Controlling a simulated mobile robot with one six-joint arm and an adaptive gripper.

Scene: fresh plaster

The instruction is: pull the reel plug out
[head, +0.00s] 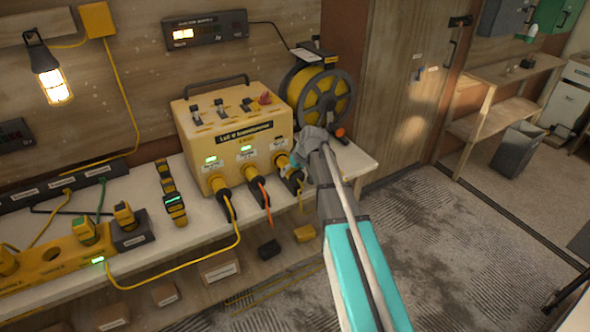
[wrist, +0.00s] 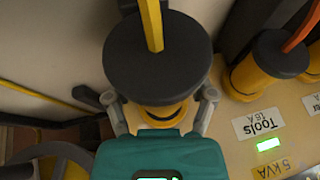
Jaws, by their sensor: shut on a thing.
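The reel plug (wrist: 157,58) has a black round back, a yellow band and a yellow cable (wrist: 152,24) leaving it. In the head view the plug (head: 291,181) is at the rightmost socket on the front of the yellow transformer box (head: 238,133). My gripper (wrist: 158,100) is shut on the plug, one finger on each side of its yellow part. In the head view my gripper (head: 299,159) covers part of the plug and socket. The plug seems to be at its socket, but the join is hidden, so I cannot tell how deep it sits.
An orange-cable plug (head: 260,185) labelled Tools in the wrist view and a yellow-cable plug (head: 222,186) sit left of it. The cable reel (head: 322,93) stands behind on the bench (head: 350,160). A wooden door (head: 395,90) is to the right; floor is open in front.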

